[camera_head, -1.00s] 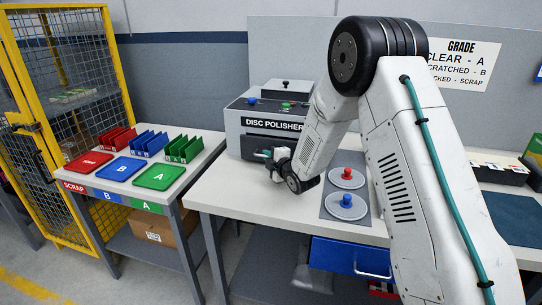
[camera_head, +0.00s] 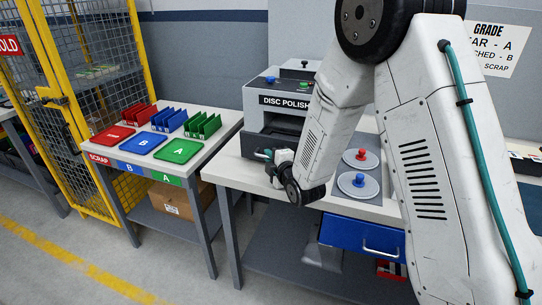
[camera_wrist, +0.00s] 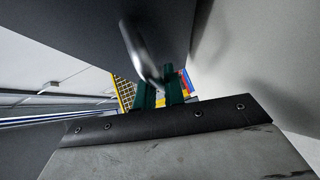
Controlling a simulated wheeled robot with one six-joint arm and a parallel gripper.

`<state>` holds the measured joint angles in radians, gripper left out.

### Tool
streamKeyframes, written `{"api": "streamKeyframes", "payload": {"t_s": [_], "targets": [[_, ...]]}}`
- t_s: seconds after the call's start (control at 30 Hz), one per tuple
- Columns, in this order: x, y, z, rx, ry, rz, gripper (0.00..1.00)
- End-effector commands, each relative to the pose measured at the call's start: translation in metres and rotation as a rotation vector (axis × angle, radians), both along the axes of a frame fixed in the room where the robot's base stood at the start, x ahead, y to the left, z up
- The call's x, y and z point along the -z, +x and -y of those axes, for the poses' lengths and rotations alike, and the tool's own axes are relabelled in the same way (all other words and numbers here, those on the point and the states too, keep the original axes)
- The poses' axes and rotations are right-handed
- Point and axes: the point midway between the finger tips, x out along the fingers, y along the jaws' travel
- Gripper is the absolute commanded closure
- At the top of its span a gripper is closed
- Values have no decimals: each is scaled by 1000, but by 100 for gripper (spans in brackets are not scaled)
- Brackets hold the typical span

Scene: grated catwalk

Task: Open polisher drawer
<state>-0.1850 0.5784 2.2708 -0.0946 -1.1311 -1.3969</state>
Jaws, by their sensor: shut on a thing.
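The grey disc polisher (camera_head: 287,103) stands on the white workbench, with a blue and a green knob on top. Its drawer (camera_head: 268,141) sticks out from the lower front, with a dark gap above it. My gripper (camera_head: 268,156) is at the drawer's front, shut on the handle. In the wrist view, the green fingertips (camera_wrist: 160,93) close around the metal drawer handle (camera_wrist: 141,50), which is blurred near the lens. My arm covers the right side of the polisher and part of the drawer, so its full extent is hidden.
Two grey discs with a red knob (camera_head: 361,154) and a blue knob (camera_head: 358,179) lie right of my gripper. A side table (camera_head: 122,165) with red, blue and green trays and racks stands left. A blue drawer (camera_head: 361,237) hangs below the bench. Floor in front is open.

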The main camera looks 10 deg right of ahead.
Motion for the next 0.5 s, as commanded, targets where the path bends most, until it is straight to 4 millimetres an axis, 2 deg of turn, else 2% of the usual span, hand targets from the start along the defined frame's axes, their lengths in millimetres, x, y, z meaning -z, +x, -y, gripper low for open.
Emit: {"api": "streamKeyframes", "payload": {"t_s": [0.13, 0.2, 0.23, 0.5], "targets": [[0, 0, -1, -2, 0, -1, 100], [0, 0, -1, -2, 0, -1, 75], [0, 0, -1, -2, 0, -1, 68], [0, 0, -1, -1, 0, -1, 68]]}}
